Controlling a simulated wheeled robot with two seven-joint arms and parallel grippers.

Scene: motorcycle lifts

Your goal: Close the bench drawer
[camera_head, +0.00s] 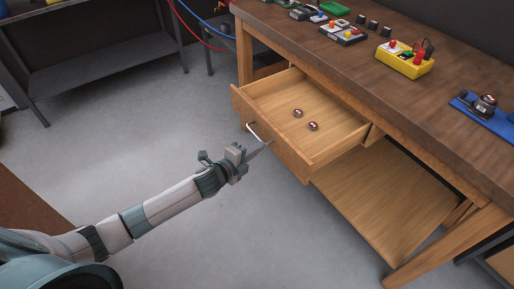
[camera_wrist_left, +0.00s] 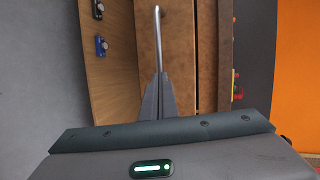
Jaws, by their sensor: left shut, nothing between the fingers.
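The bench drawer (camera_head: 302,118) is pulled out from under the bench top in the head view, with two small round metal parts (camera_head: 305,119) lying inside it. Its front carries a pale bar handle (camera_head: 256,131). My left gripper (camera_head: 264,146) is shut and empty, its fingertips close to the drawer front near the handle; I cannot tell whether they touch. My right gripper is not in view.
The wooden bench (camera_head: 365,65) holds a yellow box (camera_head: 404,60), a blue plate (camera_head: 488,112) with a metal part, and small devices. A lower shelf (camera_head: 385,200) lies below the drawer. A grey metal table (camera_head: 100,62) stands at the back left. The floor (camera_head: 150,130) between is clear.

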